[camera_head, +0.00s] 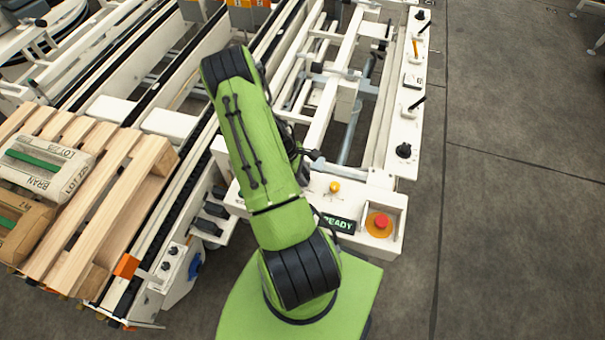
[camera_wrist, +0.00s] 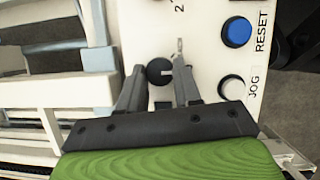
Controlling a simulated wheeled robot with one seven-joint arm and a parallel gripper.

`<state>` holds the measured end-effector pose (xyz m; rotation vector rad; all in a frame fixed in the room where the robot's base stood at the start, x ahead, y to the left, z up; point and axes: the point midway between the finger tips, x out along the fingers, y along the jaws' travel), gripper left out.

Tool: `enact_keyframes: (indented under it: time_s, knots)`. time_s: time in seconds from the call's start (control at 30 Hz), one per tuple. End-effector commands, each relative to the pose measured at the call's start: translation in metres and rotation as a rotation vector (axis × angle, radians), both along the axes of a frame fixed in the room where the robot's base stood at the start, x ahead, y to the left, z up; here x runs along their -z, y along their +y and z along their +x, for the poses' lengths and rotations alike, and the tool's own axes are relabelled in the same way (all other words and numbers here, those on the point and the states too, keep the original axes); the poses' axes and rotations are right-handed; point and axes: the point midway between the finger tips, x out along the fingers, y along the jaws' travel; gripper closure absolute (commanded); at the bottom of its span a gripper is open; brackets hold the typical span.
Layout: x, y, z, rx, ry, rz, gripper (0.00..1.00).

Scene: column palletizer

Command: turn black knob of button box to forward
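In the wrist view, a round black knob (camera_wrist: 157,71) sits on the white face of the button box (camera_wrist: 205,58). A short pale mark shows at the knob's right side. My gripper (camera_wrist: 160,62) is open, with one finger on each side of the knob. The fingers look close to its rim, but I cannot tell whether they touch it or how far above the face they are. The position labels around the knob are mostly hidden. In the head view, my green arm hides the gripper, and I cannot make out this knob.
Beside the knob are a blue RESET button (camera_wrist: 236,32) and a white JOG button (camera_wrist: 232,88). In the head view, a red button (camera_head: 381,222) and a READY display (camera_head: 338,222) are right of my arm. A wooden pallet (camera_head: 115,190) with bags lies left.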

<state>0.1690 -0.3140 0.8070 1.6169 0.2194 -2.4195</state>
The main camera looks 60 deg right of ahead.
Motion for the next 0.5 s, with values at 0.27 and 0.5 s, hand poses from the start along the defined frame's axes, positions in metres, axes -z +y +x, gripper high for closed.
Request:
enact_keyframes:
  time_s: [0.27,0.5]
  knots:
    - [-0.0001,-0.0005,0.0003,0.009,0.000,-0.002,0.97]
    - [0.0007,-0.0017,0.0009,0.095,-0.002,-0.002,0.97]
